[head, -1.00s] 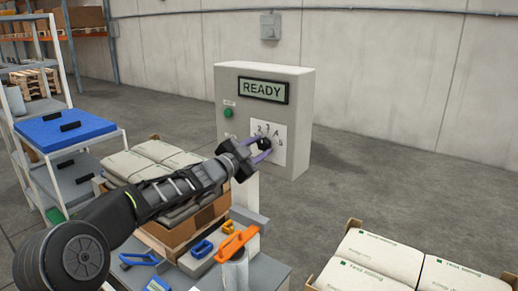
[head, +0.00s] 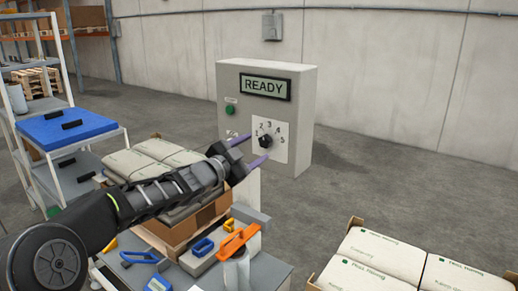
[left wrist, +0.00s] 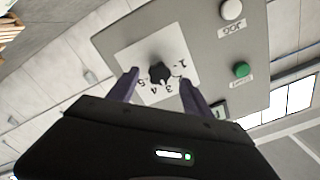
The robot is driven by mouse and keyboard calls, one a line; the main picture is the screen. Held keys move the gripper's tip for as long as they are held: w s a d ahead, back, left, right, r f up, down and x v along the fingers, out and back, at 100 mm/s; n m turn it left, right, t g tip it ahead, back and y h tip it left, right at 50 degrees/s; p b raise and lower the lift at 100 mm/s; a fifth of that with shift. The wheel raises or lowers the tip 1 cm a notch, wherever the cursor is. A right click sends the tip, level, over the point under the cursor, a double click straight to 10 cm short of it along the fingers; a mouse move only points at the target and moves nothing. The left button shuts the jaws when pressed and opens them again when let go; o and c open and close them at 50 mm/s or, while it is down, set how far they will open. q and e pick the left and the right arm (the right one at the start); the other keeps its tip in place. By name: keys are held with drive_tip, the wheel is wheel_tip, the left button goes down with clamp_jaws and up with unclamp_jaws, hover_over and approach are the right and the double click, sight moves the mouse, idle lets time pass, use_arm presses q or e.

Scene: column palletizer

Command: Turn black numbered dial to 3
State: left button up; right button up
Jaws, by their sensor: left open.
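The black dial (head: 265,142) sits on a white plate (head: 282,147) numbered 1 to 5 on the front of a grey control box (head: 301,100). It also shows in the left wrist view (left wrist: 160,73), where the numbers appear upside down. I cannot tell for sure which number it points at. My left gripper (head: 256,146) is open and empty in front of the plate, its purple fingers apart and pulled back from the dial. In the left wrist view the fingers (left wrist: 158,76) frame the dial without holding it. My right gripper is not in view.
The box has a READY display (head: 265,87) and a green button (head: 230,110). Below my left arm are a carton of sacks (head: 210,212) and a bench with an orange-handled tool (head: 237,241). Another sack carton (head: 313,283) is at lower right. Floor right of the box is clear.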

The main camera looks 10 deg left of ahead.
use_arm(q)
drive_tip(key=v, duration=0.4)
drive_tip(key=s+d+f+n+g+y, duration=0.1)
drive_tip(key=s+d+f+n+g, duration=0.2)
drive_tip(key=f, duration=0.9)
drive_tip(key=s+d+f+n+g+y, duration=0.1)
drive_tip(key=s+f+n, duration=0.3)
drive_tip(key=f, duration=0.8)
drive_tip(key=s+d+f+n+g+y, duration=0.1)
drive_tip(key=s+d+f+n+g, duration=0.25)
drive_tip(key=f, duration=0.85)
drive_tip(key=s+d+f+n+g, duration=0.1)
drive_tip(key=s+d+f+g, duration=0.1)
drive_tip(key=s+f, duration=0.5)
drive_tip(key=s+d+f+n+g, duration=0.1)
drive_tip(key=s+d+f+g, duration=0.2)
drive_tip(key=s+f, duration=0.4)
drive_tip(key=s+d+f+n+g, duration=0.1)
drive_tip(key=s+d+f+g, duration=0.2)
drive_tip(key=s, duration=1.5)
wheel_tip(320, 180, down, 4)
drive_tip(key=shift+s+d+f, duration=0.15)
drive_tip(key=shift+s+d, duration=0.15)
drive_tip(key=shift+s, duration=0.1)
